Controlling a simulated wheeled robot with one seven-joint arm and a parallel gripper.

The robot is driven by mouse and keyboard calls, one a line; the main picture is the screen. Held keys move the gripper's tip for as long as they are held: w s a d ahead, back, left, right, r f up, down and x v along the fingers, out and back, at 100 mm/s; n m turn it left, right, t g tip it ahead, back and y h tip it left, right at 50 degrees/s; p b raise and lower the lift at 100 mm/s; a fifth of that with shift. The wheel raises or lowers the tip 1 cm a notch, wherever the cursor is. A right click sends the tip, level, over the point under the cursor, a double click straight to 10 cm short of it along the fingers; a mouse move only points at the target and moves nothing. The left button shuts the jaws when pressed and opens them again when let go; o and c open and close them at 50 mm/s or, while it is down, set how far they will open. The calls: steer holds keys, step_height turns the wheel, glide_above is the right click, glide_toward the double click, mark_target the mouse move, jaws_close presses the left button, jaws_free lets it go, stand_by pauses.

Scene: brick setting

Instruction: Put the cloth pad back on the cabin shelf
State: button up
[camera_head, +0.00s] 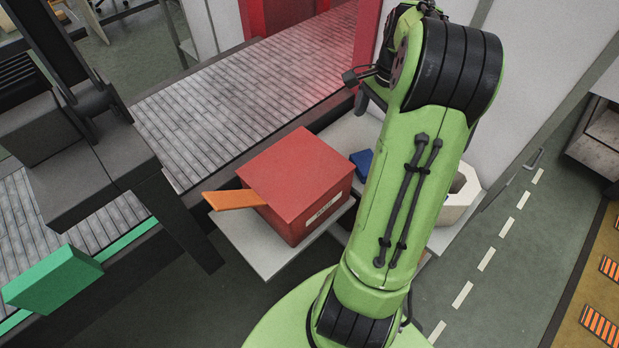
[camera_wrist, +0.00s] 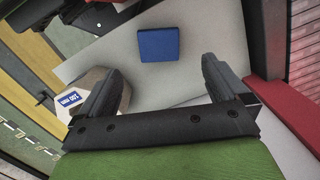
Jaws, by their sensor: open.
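A flat blue square pad, which looks like the cloth pad (camera_wrist: 158,46), lies on a light grey surface (camera_wrist: 205,25) in the wrist view. In the head view the blue pad (camera_head: 361,162) shows in part, between the red box and my green arm. My gripper (camera_wrist: 163,85) is open and empty in the wrist view, its two dark fingers apart. The pad lies beyond the fingertips, roughly in line with the gap, and is not between them. In the head view my arm hides the gripper. I cannot tell which surface is the cabin shelf.
A red box (camera_head: 298,180) with an orange flap (camera_head: 236,200) stands left of the pad on a grey ledge (camera_head: 258,246). A pale block with a hole (camera_head: 458,200) stands to the right. A roller conveyor (camera_head: 230,95) runs behind. A green block (camera_head: 52,279) is at lower left.

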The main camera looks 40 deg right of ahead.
steer(key=a+r+n+h, duration=0.1)
steer(key=a+r+n, duration=0.2)
steer(key=a, duration=0.3)
steer(key=a+r+n+t+h, duration=0.1)
steer(key=a+r+n, duration=0.15)
steer(key=a, duration=0.35)
steer(key=a+r+n+h, duration=0.1)
steer(key=a+r+n, duration=0.1)
steer(key=a+n, duration=0.3)
steer(key=s+a+n+t, duration=0.2)
steer(key=s+a+n, duration=0.2)
steer(key=a+n, duration=0.1)
steer(key=s+a+n+t+y, duration=0.1)
steer(key=s+a+n, duration=0.3)
steer(key=a, duration=0.4)
steer(key=shift+s+a+f+n+t+y, duration=0.25)
steer(key=shift+s+n+t+y, duration=0.1)
steer(key=shift+s+t, duration=0.25)
steer(key=shift+r, duration=0.1)
